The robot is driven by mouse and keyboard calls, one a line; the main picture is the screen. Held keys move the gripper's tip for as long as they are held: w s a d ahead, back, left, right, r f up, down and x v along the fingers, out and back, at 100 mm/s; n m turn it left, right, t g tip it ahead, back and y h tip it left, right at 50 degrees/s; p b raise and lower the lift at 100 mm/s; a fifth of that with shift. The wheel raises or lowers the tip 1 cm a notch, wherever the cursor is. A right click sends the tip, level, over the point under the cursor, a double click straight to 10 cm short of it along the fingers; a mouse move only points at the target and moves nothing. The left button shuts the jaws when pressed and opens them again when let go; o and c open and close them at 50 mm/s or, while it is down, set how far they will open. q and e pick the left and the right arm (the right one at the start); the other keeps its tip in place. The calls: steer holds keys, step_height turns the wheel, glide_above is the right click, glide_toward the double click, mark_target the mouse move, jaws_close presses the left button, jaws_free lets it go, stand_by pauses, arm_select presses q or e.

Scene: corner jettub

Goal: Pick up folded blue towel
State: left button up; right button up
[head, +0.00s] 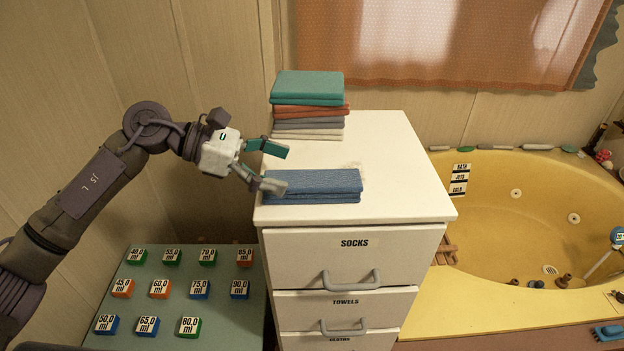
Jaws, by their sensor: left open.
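The folded blue towel (318,186) lies flat on top of the white drawer cabinet (400,165), near its front left edge. My left gripper (282,168) comes in from the left with its fingers spread open. Its lower fingertip is at the left end of the towel in the picture, and I cannot tell whether it touches. Nothing is between the fingers. My right gripper is not in the head view.
A stack of folded towels (308,100) stands behind on the cabinet. A green table (222,315) with several labelled blocks is at lower left. A yellow corner tub (510,230) is at right. The cabinet top right of the towel is clear.

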mark_target(309, 178)
arm_select(q)
steer(key=p+x, duration=0.3)
steer(key=x, duration=0.1)
steer(key=shift+d+f, duration=0.1)
steer(key=shift+d, duration=0.05)
steer(key=shift+d+f, duration=0.15)
steer(key=shift+d, duration=0.1)
steer(key=shift+f, duration=0.1)
steer(key=shift+c, duration=0.4)
steer(key=c, duration=1.2)
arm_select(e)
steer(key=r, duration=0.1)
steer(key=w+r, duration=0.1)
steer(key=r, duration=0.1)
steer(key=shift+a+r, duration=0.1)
